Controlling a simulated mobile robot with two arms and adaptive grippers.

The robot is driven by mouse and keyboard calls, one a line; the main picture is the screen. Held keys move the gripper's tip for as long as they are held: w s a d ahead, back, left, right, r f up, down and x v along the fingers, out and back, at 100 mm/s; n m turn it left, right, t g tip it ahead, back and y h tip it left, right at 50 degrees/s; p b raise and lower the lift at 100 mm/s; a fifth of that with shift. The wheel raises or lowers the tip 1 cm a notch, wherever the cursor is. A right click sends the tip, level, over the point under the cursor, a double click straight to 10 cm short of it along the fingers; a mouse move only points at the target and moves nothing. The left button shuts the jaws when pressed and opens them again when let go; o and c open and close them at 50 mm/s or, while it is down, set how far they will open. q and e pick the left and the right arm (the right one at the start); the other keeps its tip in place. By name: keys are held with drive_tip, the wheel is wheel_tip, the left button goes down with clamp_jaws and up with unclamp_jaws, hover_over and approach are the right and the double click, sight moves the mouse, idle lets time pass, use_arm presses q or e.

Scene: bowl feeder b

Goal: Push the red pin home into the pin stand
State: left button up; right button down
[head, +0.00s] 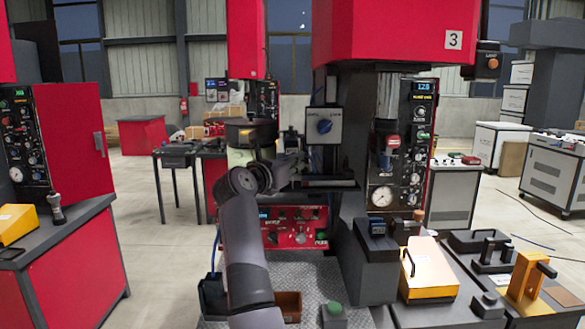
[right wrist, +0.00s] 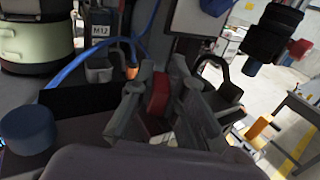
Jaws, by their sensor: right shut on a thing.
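My right gripper (head: 291,147) is beside the bowl feeder in the head view, at the end of my arm rising from the bottom. In the right wrist view my right gripper (right wrist: 162,100) has its two grey fingers closed around a red piece, which looks like the red pin (right wrist: 158,92). The pin's lower end is hidden between the fingers, so I cannot tell how deep it sits. I cannot make out the pin stand clearly; dark parts lie below the fingers. The red pin is not distinguishable in the head view. My left gripper is not in view.
The bowl feeder (head: 240,155) with its pale body stands left of the gripper. A control box with a blue knob (head: 324,126) is close on the right.

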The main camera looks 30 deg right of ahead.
drive_tip(key=shift+r, duration=0.2)
wheel_tip(320, 180, up, 20)
drive_tip(key=shift+b, duration=0.3)
drive_tip(key=shift+f, duration=0.1)
